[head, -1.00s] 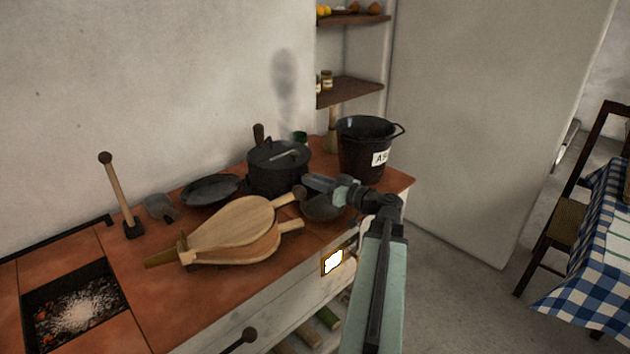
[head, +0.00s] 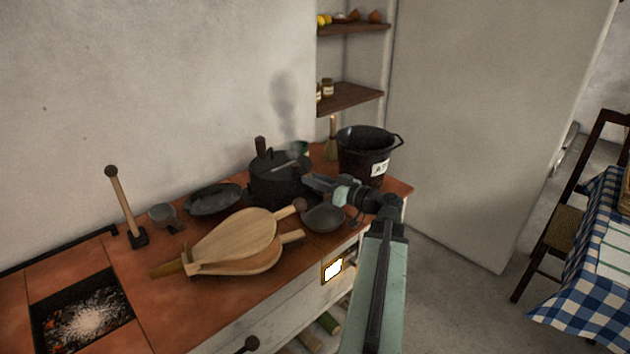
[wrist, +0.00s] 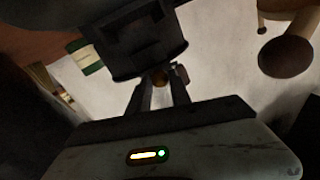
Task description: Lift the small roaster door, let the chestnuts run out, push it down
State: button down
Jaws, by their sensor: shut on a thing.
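The roaster (head: 270,187) is a dark, round, lidded drum with an upright handle, at the back of the tiled worktop. My gripper (head: 308,181) is at its right front side. In the wrist view my gripper (wrist: 160,86) is shut on a small brownish knob (wrist: 160,77), just below a dark metal part (wrist: 145,45) of the roaster. The door itself is hard to make out, and I cannot tell how far it is raised. A dark shallow bowl (head: 323,217) stands below my gripper. No chestnuts are visible.
Wooden bellows (head: 235,243) lie in front of the roaster. A dark ash bucket (head: 362,155) stands at the right. A flat pan (head: 212,199), a small grey cup (head: 163,216) and a long-handled tool (head: 125,207) are at the left. Glowing embers (head: 85,318) lie in the worktop opening.

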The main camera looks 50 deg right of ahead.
jog(key=shift+r, duration=0.2)
jog(key=c, duration=1.2)
grip_release()
jog(key=s, duration=0.5)
jog(key=s+d, duration=0.1)
jog(key=s, duration=0.1)
jog(key=shift+s, duration=0.4)
